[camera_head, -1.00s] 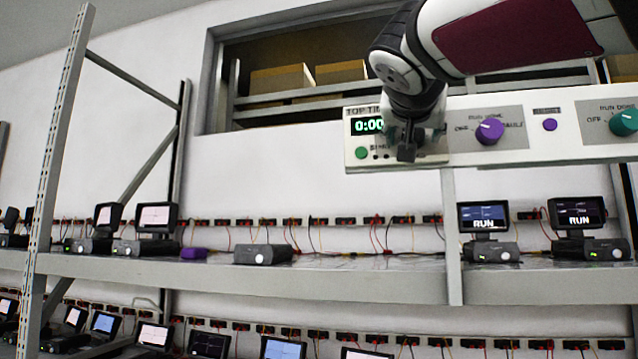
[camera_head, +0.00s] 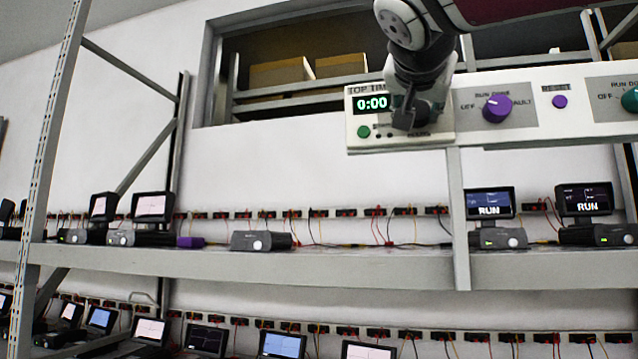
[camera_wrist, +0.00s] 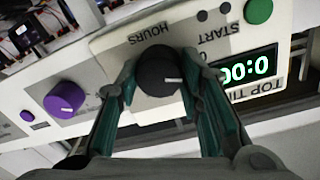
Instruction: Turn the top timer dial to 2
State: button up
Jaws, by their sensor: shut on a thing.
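The top timer is a pale box on the upper panel, with a green lit display (camera_head: 371,103) reading 0:00 and a green START button (camera_head: 363,132). Its dark round dial (camera_wrist: 158,72) shows in the wrist view with a light pointer line, under the label HOURS. My gripper (camera_wrist: 160,85) has one finger on each side of the dial and is shut on it. In the head view my gripper (camera_head: 404,118) covers the dial, so its scale numbers are hidden there. In the wrist view the numbers around the dial are mostly hidden too.
Right of the timer are a purple run-down knob (camera_head: 497,108), a small purple reset button (camera_head: 560,101) and a teal knob (camera_head: 630,100). Below, a shelf (camera_head: 350,264) carries several devices with screens. A rack post (camera_head: 458,220) stands below the panel.

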jog(key=m+b, duration=0.3)
jog(key=shift+w+f, duration=0.15)
jog(key=shift+m+b, duration=0.9)
jog(key=shift+m, duration=0.4)
jog(key=o, duration=1.2)
jog(key=shift+c, duration=0.2)
jog(key=shift+s, duration=0.2)
jog(key=v, duration=1.2)
jog(key=shift+r, duration=0.35)
